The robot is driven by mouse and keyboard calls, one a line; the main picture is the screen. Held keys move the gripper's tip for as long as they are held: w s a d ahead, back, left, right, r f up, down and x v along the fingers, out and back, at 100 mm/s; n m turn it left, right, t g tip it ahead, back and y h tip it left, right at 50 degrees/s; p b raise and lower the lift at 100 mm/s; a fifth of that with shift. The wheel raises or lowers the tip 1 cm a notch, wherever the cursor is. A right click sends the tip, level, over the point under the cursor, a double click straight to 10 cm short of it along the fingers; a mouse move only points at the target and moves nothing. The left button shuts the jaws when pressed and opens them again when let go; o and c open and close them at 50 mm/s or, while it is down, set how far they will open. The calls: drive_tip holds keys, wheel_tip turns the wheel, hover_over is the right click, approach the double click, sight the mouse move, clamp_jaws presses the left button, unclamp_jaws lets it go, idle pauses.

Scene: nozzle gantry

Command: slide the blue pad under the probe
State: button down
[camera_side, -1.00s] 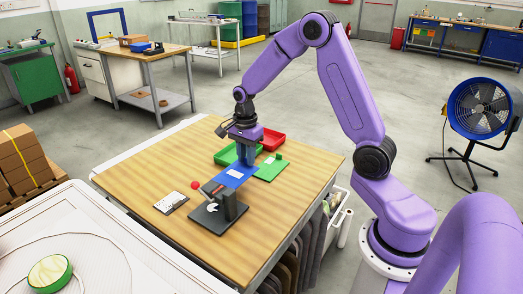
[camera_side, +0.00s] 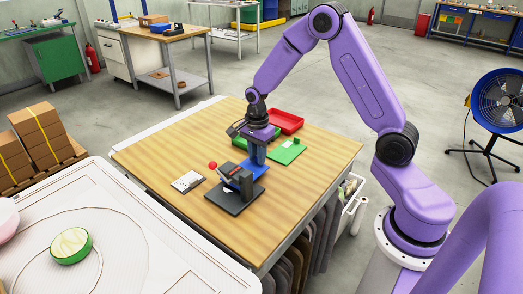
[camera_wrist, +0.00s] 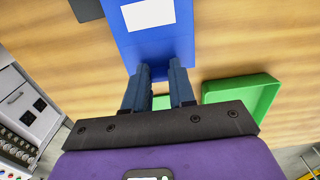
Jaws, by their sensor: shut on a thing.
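The blue pad (camera_side: 259,172) lies low over the table beside and partly behind the dark probe stand in the side view. In the wrist view the blue pad (camera_wrist: 150,45) carries a white label and runs off the top edge. My gripper (camera_side: 257,160) is shut on its near end; its fingers also show in the wrist view (camera_wrist: 158,72). The probe stand (camera_side: 237,199) has a flat dark base, a post and a tilted arm near a red ball (camera_side: 212,165). The post hides the pad's far end, so I cannot tell whether it is beneath the probe tip.
A red tray (camera_side: 285,121) and a green tray (camera_wrist: 262,92) stand close by. The wooden table's front left is clear.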

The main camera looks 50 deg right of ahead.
drive_tip(key=shift+a, duration=2.05)
drive_tip(key=shift+a, duration=0.1)
drive_tip(key=shift+f, duration=0.45)
idle(0.8)
drive_tip(key=c, duration=0.9)
unclamp_jaws()
drive_tip(key=shift+o, duration=0.2)
drive_tip(key=shift+r, duration=3.5)
